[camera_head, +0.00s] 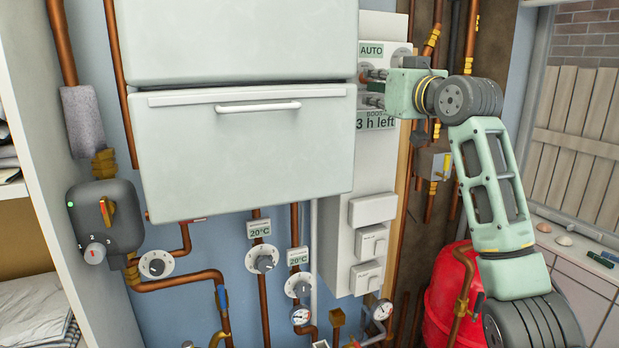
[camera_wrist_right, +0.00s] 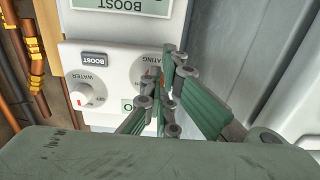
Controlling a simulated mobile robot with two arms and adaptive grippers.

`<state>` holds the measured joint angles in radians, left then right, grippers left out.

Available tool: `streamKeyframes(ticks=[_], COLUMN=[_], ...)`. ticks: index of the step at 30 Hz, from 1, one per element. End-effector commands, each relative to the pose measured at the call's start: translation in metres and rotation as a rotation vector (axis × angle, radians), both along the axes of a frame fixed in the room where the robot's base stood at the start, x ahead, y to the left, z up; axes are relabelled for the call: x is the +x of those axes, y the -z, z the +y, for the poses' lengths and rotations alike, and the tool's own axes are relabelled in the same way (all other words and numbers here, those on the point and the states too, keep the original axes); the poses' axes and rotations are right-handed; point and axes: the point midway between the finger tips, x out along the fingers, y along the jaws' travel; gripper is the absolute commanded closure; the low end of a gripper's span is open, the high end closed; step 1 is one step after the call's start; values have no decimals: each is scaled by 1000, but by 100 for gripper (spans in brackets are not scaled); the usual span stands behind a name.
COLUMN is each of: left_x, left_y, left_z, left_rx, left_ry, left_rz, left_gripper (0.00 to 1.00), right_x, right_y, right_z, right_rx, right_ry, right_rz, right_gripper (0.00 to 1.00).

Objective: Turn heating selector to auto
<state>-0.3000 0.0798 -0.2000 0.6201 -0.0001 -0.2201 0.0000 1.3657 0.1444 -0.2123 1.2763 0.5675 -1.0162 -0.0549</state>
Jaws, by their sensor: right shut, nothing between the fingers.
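The white control panel (camera_head: 370,150) stands right of the boiler, with a green AUTO label (camera_head: 371,50) near its top and a display reading BOOST, 3 h left (camera_head: 376,122). My right gripper (camera_head: 368,87) is shut and empty, with its fingers at the panel below the AUTO label. In the right wrist view the panel appears upside down. The fingers (camera_wrist_right: 168,72) cover most of the heating dial (camera_wrist_right: 145,68), so its setting is hidden and I cannot tell whether they touch it. The water knob (camera_wrist_right: 80,94) is beside them. My left gripper is out of view.
The boiler (camera_head: 245,150) borders the panel on the left. Several copper pipes run below and to the right. A BOOST button (camera_wrist_right: 94,60) sits close to the fingers. A red tank (camera_head: 450,295) stands at lower right, near my right arm.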

Motion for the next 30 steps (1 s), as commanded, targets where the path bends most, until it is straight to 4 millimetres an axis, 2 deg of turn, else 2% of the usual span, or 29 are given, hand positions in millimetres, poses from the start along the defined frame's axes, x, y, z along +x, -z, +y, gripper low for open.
streamKeyframes(ticks=[1, 5, 13, 18, 30], left_x=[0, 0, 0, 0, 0], left_y=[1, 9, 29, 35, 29], left_z=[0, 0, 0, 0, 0], left_rx=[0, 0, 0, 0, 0], left_ry=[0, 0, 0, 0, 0], left_rz=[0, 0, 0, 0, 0], left_gripper=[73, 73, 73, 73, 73], right_x=[1, -7, -38, -51, -55], right_y=[7, 9, 8, 5, 1], right_z=[2, -3, -18, -24, -27], right_rx=[-3, -3, -2, -1, -2], right_ry=[-2, 0, 3, 4, 8], right_rz=[10, 8, 3, 4, 3], right_gripper=[100, 100, 100, 100, 100])
